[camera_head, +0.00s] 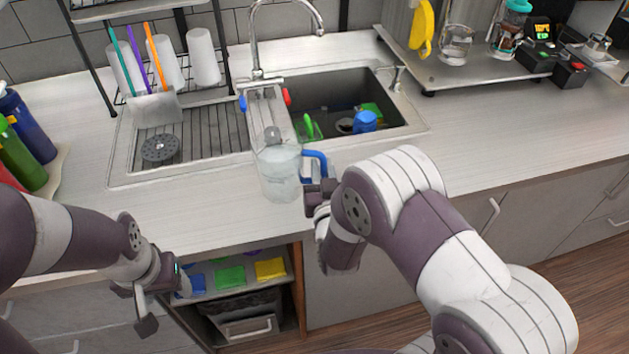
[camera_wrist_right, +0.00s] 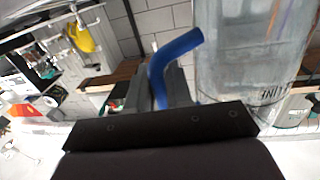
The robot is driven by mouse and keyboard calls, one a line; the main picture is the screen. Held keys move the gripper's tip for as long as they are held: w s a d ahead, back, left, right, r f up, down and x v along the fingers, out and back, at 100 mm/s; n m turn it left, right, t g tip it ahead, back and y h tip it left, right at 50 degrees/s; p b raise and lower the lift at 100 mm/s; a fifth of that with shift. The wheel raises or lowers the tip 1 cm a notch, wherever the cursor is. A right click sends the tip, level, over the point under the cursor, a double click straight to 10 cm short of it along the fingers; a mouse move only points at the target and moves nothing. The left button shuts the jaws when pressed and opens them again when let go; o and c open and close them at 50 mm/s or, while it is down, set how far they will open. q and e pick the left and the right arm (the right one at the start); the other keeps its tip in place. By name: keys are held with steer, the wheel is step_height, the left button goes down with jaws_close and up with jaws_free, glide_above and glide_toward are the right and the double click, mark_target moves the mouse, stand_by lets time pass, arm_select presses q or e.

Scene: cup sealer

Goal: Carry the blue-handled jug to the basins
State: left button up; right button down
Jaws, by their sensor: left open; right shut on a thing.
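The clear jug (camera_head: 279,172) with a blue handle (camera_head: 318,160) is at the front edge of the sink counter, upright. My right gripper (camera_head: 318,190) is shut on the blue handle, at the jug's right side. In the right wrist view the blue handle (camera_wrist_right: 172,65) rises beside the clear jug wall (camera_wrist_right: 250,60). The basin (camera_head: 310,98) of the sink lies just behind the jug and holds blue and green items. A drainer side (camera_head: 205,135) lies to its left. My left gripper (camera_head: 150,300) is open and empty, low in front of the counter.
A faucet (camera_head: 258,60) arches behind the sink. White cups (camera_head: 203,58) stand on a rack at the back left. Bottles (camera_head: 22,150) stand at the far left. The counter (camera_head: 480,130) right of the sink is clear. An open shelf (camera_head: 235,290) with coloured items is below.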

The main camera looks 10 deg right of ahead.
steer(key=f, duration=0.2)
steer(key=a+f, duration=0.1)
steer(key=f, duration=0.1)
steer(key=shift+w+a, duration=0.1)
steer(key=shift+w, duration=0.05)
steer(key=shift+f, duration=0.2)
steer(key=shift+w+f, duration=0.1)
steer(key=shift+w, duration=0.05)
steer(key=shift+f, duration=0.15)
steer(key=c, duration=1)
jaws_free()
